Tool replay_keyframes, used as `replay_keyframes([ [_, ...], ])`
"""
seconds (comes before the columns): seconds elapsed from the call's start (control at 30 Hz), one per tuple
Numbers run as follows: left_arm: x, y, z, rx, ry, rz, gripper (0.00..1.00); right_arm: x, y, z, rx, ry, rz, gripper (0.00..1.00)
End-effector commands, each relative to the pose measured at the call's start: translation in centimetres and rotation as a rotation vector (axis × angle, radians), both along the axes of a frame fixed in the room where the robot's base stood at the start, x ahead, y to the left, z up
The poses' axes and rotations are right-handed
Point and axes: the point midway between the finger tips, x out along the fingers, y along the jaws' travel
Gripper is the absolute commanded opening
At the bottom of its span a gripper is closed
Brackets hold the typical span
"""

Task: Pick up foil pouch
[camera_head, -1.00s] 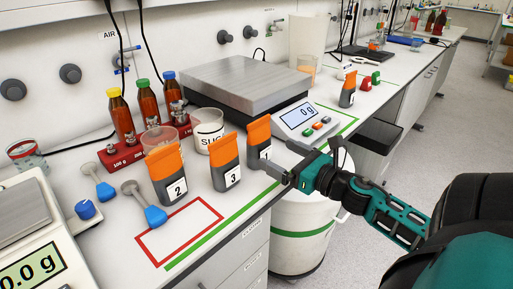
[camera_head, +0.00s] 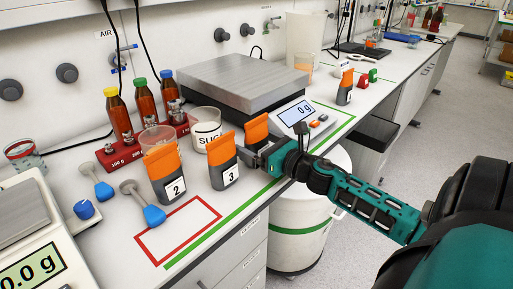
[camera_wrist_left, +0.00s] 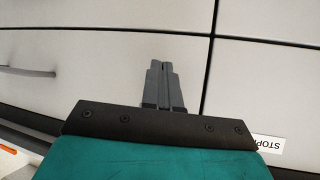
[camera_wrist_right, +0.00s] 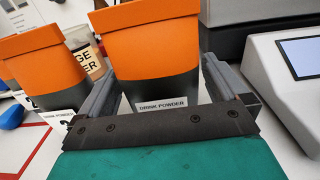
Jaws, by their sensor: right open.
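Several foil pouches with orange tops and dark grey bodies stand on the bench. Pouch 2 (camera_head: 165,172) and pouch 3 (camera_head: 223,163) stand to the left of another pouch (camera_head: 257,131), whose lower part is hidden by my right gripper (camera_head: 264,158). In the right wrist view this pouch (camera_wrist_right: 156,58), labelled "DRINK POWDER", stands between the two open fingers of my right gripper (camera_wrist_right: 168,92). Whether the fingers touch it cannot be told. My left gripper (camera_wrist_left: 163,66) shows only in the left wrist view, with its fingers together and empty, before pale cabinet fronts.
A steel-topped scale (camera_head: 240,82) with a display stands behind the pouches. A beaker (camera_head: 206,128), brown bottles (camera_head: 146,100) in a red block and blue-handled scoops (camera_head: 150,214) are close by. Another pouch (camera_head: 345,88) stands farther back.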

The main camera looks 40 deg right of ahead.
Motion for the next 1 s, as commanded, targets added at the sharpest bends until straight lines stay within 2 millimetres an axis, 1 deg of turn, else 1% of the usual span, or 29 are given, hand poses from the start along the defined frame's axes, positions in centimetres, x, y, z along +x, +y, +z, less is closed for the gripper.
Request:
replay_keyframes([
  [0.07,0.04,0.02,0.01,0.0,-0.001,0.001,0.0,-0.02,0.0,0.0,0.0,0.0,0.0,1.0],
  [0.67,-0.22,0.06,-0.14,0.001,0.005,0.001,0.0,-0.04,0.02,0.0,0.0,0.0,0.0,0.43],
  [0.87,-0.35,0.05,-0.2,0.0,0.008,0.001,0.0,-0.02,0.01,0.12,0.0,-0.002,0.001,0.43],
  [1.0,-0.37,0.04,-0.04,0.0,0.008,0.001,0.0,-0.02,0.0,0.59,-0.002,-0.002,0.001,0.43],
])
